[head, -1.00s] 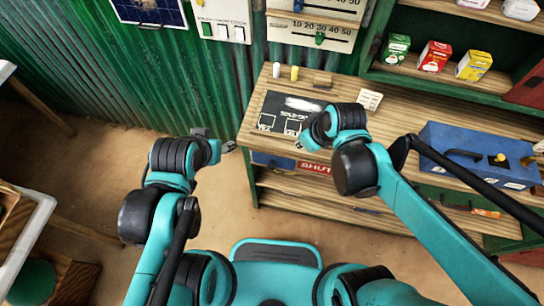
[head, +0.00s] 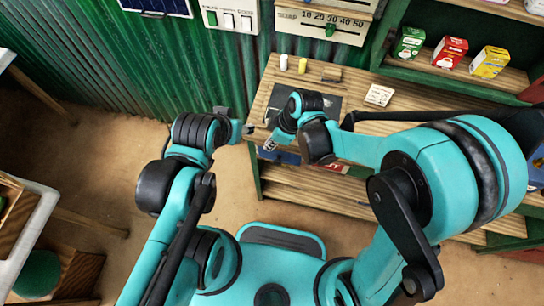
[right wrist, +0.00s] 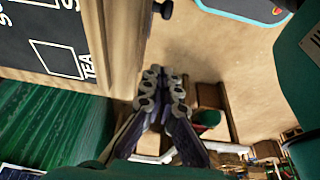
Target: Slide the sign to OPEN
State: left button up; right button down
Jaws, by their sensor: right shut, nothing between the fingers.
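The sign is on the counter's front edge, largely hidden behind my right arm. A blue part (head: 284,156) and a strip of its red part (head: 331,166) show in the head view; no lettering is readable now. My right gripper (head: 269,145) is shut and empty, by the front left end of the counter, near the blue part. Whether it touches the sign I cannot tell. Its shut fingers (right wrist: 160,85) also show in the right wrist view, beside the counter edge. My left gripper (head: 248,130) is left of the counter corner, its fingers too small to judge.
The wooden counter (head: 400,125) carries a dark chalkboard (head: 327,101), a small card (head: 379,95) and two small cylinders at the back. Boxes stand on the green shelf at right. Bare floor lies left of the counter.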

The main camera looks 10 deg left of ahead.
jog(key=b, duration=0.5)
send_over(272, 158)
jog(key=s, duration=0.3)
notch_tip(272, 158, down, 10)
jog(key=shift+w+d+f, duration=0.1)
jog(key=shift+w+d, duration=0.05)
jog(key=shift+d, duration=0.05)
